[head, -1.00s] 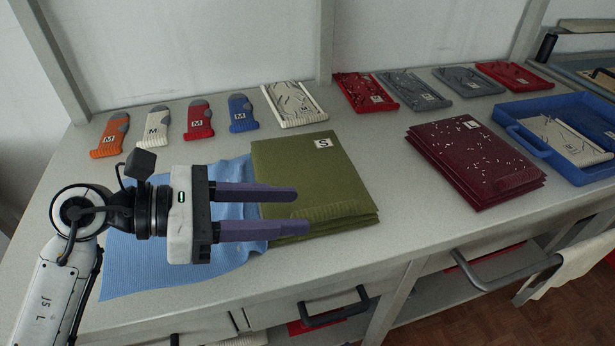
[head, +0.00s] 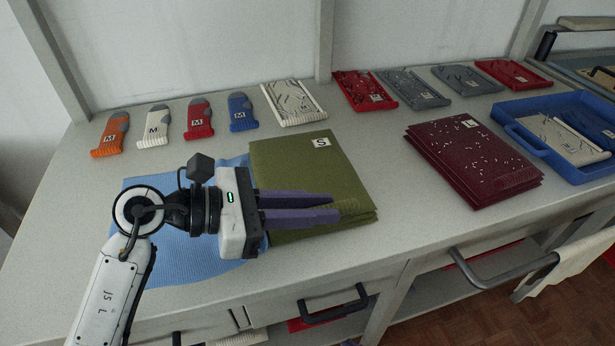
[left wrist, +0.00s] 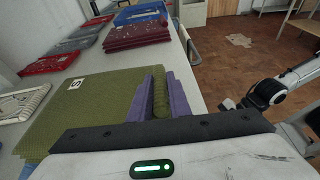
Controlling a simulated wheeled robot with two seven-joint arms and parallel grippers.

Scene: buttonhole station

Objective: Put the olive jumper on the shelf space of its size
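The olive jumper (head: 295,160) lies folded on the counter with a white S label near its far edge. It also shows in the left wrist view (left wrist: 95,95). My left gripper (head: 335,207) is at its near part. In the left wrist view the two purple fingers (left wrist: 161,95) stand close on either side of a ridge of olive cloth and appear to touch it. The jumper still rests on the counter. My right arm shows at the right of the left wrist view; its gripper (left wrist: 235,106) is too small to read.
A light blue cloth (head: 190,262) lies under my left gripper. A maroon folded jumper (head: 470,165) marked L lies to the right, beside a blue tray (head: 530,148). Several small knitted pieces line the back. Handles (head: 335,310) and open space show below the counter.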

